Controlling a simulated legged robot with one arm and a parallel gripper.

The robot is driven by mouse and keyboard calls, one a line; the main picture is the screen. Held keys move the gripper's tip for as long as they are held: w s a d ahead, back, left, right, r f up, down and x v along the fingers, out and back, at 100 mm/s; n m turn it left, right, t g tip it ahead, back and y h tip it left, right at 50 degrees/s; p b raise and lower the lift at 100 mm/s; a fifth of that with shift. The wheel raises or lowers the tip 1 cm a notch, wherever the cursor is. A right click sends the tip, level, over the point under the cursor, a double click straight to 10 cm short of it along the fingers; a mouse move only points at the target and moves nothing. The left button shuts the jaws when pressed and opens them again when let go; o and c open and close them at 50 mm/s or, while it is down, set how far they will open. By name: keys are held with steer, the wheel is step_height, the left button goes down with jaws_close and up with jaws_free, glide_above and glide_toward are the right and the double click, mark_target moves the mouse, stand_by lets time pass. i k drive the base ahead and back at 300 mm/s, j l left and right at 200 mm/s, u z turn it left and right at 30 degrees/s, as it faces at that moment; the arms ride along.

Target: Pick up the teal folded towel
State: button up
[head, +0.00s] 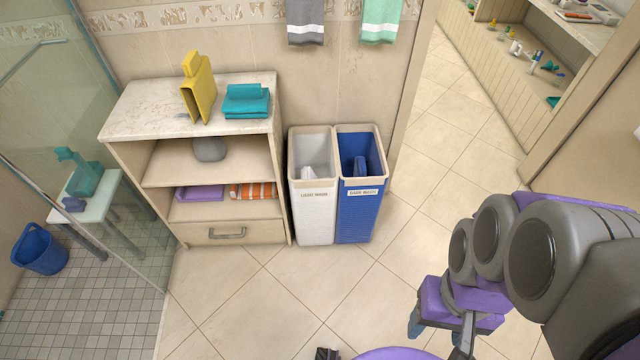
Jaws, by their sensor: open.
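The teal folded towel (247,106) lies in a neat stack on the marble top of the cabinet (150,110), toward its right side. A yellow object (196,90) stands upright just left of it, with a small gap between them. My gripper (440,335) is at the lower right, over the floor and well apart from the cabinet and towel. It is open, and I see nothing between its fingers.
The cabinet's shelves hold a grey rounded object (209,149), a purple towel (201,194) and an orange striped towel (253,190). A white bin (313,215) and a blue bin (357,215) stand right of the cabinet. The tiled floor (270,300) in front is mostly clear.

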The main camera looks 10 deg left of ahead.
mark_target(241, 101)
steer(key=i+j+u, duration=0.35)
steer(key=j, duration=0.25)
steer(key=i+j+u, duration=0.35)
steer(key=i+j, duration=0.15)
steer(key=i+j+u, duration=0.3)
steer(key=i, duration=0.3)
steer(key=k+j, duration=0.05)
